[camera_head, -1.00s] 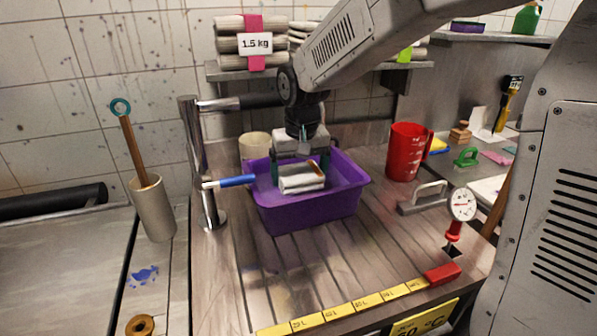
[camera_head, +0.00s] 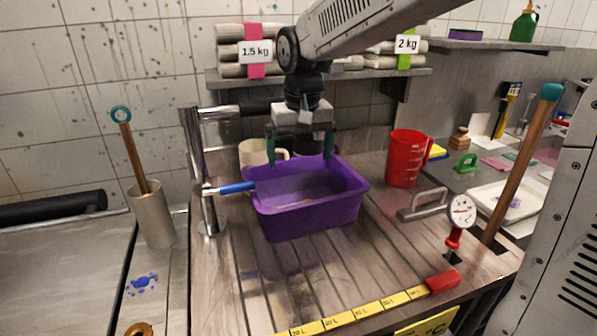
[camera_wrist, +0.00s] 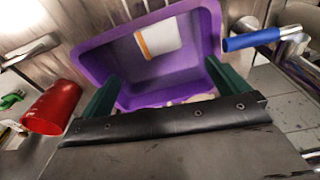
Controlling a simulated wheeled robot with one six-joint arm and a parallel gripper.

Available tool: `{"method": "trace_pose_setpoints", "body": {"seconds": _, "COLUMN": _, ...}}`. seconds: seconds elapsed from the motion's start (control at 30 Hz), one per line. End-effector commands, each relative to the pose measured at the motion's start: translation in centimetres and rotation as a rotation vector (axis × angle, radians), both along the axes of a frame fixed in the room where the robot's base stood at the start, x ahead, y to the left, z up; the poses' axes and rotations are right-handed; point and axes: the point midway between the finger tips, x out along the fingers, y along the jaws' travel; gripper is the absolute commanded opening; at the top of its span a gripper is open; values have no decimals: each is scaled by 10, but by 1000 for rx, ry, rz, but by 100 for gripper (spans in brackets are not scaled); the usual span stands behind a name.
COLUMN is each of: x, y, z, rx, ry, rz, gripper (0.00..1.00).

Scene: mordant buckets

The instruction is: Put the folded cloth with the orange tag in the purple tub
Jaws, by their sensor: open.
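The purple tub (camera_head: 315,213) stands on the slatted wooden board, and it also shows in the wrist view (camera_wrist: 210,36). The folded white cloth (camera_wrist: 163,39) with its orange tag (camera_wrist: 143,46) lies inside the tub in the wrist view. In the head view the tub's near wall hides the cloth. My gripper (camera_head: 300,161) is open and empty above the tub's far rim. In the wrist view its green fingers (camera_wrist: 168,88) stand wide apart, with nothing between them touching the cloth.
A tap with a blue handle (camera_head: 236,187) reaches to the tub's left rim. A cream mug (camera_head: 252,153) stands behind the tub. A red jug (camera_head: 405,160) and a dial gauge (camera_head: 461,212) are to the right.

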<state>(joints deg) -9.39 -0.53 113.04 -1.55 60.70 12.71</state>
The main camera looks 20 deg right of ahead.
Motion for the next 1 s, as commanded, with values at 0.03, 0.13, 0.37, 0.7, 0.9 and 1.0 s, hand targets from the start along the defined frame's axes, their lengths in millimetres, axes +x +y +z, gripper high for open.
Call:
{"method": "trace_pose_setpoints", "body": {"seconds": 0.03, "x": -1, "y": 0, "z": 11, "rx": 1, "ry": -4, "rz": 0, "gripper": 100}}
{"method": "trace_pose_setpoints", "body": {"seconds": 0.13, "x": -3, "y": 0, "z": 27, "rx": 0, "ry": -2, "rz": 0, "gripper": 100}}
{"method": "trace_pose_setpoints", "body": {"seconds": 0.37, "x": -6, "y": 0, "z": 46, "rx": 0, "ry": 0, "rz": 0, "gripper": 100}}
{"method": "trace_pose_setpoints", "body": {"seconds": 0.7, "x": -65, "y": -24, "z": 52, "rx": -1, "ry": -3, "rz": 4, "gripper": 100}}
{"method": "trace_pose_setpoints", "body": {"seconds": 0.9, "x": -172, "y": -56, "z": 35, "rx": -2, "ry": -1, "rz": 19, "gripper": 100}}
{"method": "trace_pose_setpoints", "body": {"seconds": 1.0, "x": -217, "y": -65, "z": 18, "rx": -3, "ry": 0, "rz": 28, "gripper": 100}}
